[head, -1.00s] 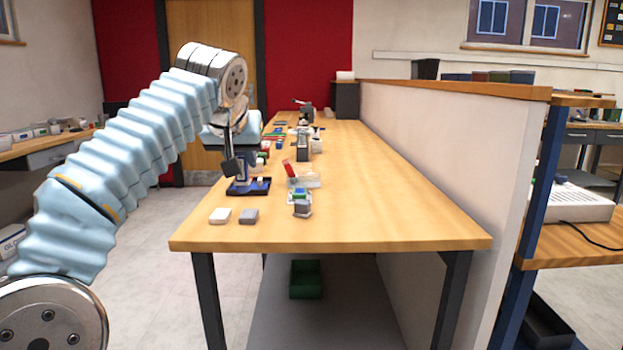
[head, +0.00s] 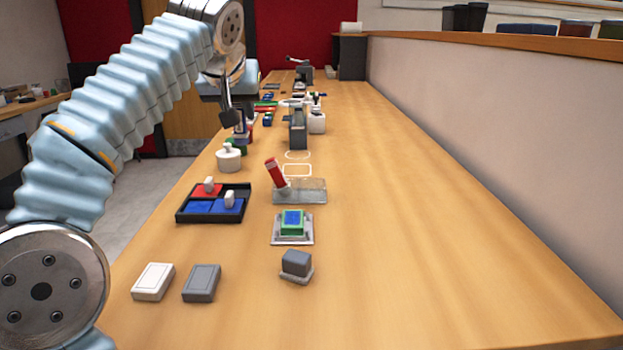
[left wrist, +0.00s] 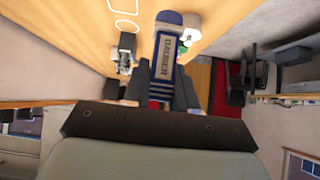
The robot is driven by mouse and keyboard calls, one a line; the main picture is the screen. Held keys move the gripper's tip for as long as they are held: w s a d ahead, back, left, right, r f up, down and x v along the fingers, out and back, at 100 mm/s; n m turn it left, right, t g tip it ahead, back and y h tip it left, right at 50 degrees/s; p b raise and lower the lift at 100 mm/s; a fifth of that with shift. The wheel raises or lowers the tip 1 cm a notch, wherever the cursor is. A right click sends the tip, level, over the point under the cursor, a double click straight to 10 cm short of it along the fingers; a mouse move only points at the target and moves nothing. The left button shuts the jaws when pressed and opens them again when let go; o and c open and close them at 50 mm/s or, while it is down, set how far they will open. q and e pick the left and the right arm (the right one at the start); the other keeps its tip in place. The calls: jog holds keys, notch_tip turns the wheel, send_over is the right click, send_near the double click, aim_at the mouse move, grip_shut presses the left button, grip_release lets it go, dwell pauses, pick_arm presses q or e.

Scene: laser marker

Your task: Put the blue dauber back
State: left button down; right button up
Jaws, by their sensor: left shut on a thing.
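My left gripper (head: 236,113) is shut on the blue dauber (head: 240,128), above the left side of the long table in the head view. In the left wrist view the dauber (left wrist: 166,58) has a blue end and a label reading DAUBER; it sits between the fingers of the gripper (left wrist: 160,88). Red and green parts (head: 237,147) show just below the held dauber in the head view; what they are is too small to tell. My right gripper is not in view.
A black tray (head: 180,215) with red and blue pads stands near the left edge. A white round container (head: 229,160) stands behind it. A red-handled tool (head: 275,172), green-and-blue block (head: 292,222) and grey blocks lie nearby. The table's right side is clear.

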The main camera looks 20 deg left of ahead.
pick_arm(q)
jog(key=w+d+f, duration=0.3)
jog(key=f, duration=0.1)
jog(key=w+d+f+b, duration=0.1)
jog(key=w+d+f, duration=0.1)
jog(key=d+f, duration=0.2)
jog(key=w+d+f, duration=0.3)
jog(key=f, duration=0.1)
jog(key=shift+w+d, duration=0.25)
jog(key=shift+w, duration=0.1)
jog(key=shift+s+f, duration=0.1)
jog(key=shift+f, duration=0.4)
jog(key=c, duration=0.9)
grip_release()
jog(key=shift+r, duration=0.1)
jog(key=v, duration=1.2)
